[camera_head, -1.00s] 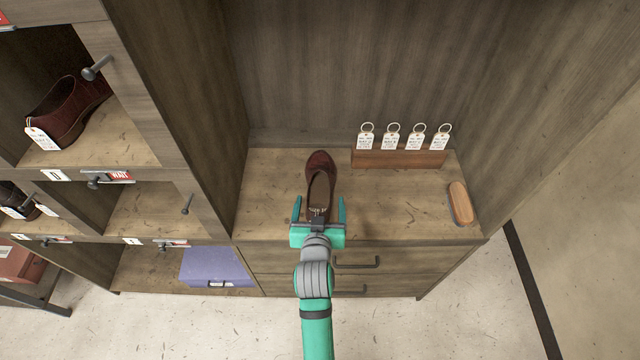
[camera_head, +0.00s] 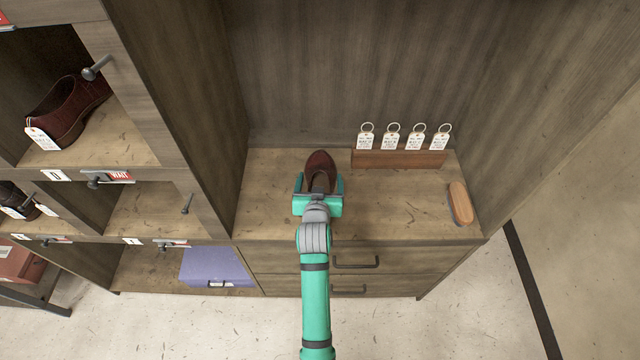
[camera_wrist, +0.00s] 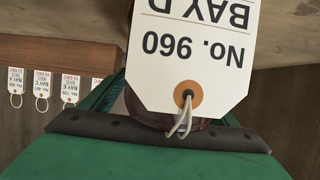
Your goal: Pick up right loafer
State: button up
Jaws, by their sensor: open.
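A dark red-brown loafer (camera_head: 320,166) stands on the wooden counter (camera_head: 270,195), its toe toward the back wall. My gripper (camera_head: 318,186) is open, with its fingers on either side of the shoe's heel part, and its teal body hides the heel. I cannot tell whether the fingers touch the shoe. In the wrist view a white tag (camera_wrist: 195,50), printed "No. 960" and "BAY D" upside down, hangs by a string and covers most of the shoe. Another red-brown loafer (camera_head: 68,112) with a tag stands in a cubby at the upper left.
A wooden rack (camera_head: 400,158) with several ringed tags stands at the back of the counter. A brush (camera_head: 460,203) lies at the right. A tall divider (camera_head: 185,100) rises on the left, with pegs on the cubbies. A purple box (camera_head: 215,267) sits low left.

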jog(key=shift+x, duration=1.2)
jog(key=c, duration=1.3)
jog(key=shift+w, duration=0.1)
jog(key=shift+c, duration=0.7)
